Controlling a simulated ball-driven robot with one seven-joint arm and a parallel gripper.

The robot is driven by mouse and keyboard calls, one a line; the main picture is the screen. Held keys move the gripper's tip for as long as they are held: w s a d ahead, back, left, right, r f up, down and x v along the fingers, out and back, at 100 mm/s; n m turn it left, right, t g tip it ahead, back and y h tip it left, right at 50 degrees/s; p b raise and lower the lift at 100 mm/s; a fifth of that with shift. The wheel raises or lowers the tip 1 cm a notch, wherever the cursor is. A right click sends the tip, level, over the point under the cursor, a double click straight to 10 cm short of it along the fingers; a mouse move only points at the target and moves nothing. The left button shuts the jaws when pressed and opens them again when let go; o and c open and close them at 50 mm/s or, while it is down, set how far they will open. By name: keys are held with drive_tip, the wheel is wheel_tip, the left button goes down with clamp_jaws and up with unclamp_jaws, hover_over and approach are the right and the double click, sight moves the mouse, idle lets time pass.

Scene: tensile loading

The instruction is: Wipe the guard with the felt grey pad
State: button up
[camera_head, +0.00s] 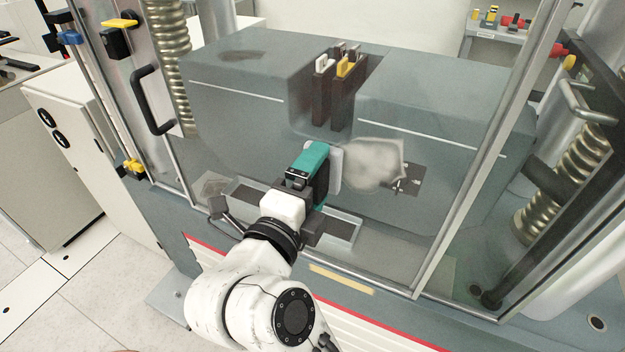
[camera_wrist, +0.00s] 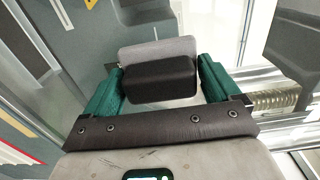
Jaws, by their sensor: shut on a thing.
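My gripper (camera_head: 318,168) has teal fingers and is shut on the felt grey pad (camera_head: 337,166). In the wrist view, the fingers of my gripper (camera_wrist: 160,80) sit either side of the pad's black block, with the light grey felt pad (camera_wrist: 155,49) beyond it. The guard (camera_head: 430,225) is a large clear panel in a metal frame. A whitish, cloudy smudge (camera_head: 375,163) shows on it, just right of the pad. The felt faces the guard; I cannot tell whether it touches. My gripper hides part of the pad.
Metal frame posts stand left and right of the guard, with a black handle (camera_head: 152,100) at left. Behind it are grey machine blocks (camera_head: 240,95) and dark holders with white and yellow tops (camera_head: 345,68). A white cabinet (camera_head: 62,150) stands at left.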

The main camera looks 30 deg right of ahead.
drive_tip(key=shift+w+d, duration=0.25)
drive_tip(key=shift+d, duration=0.15)
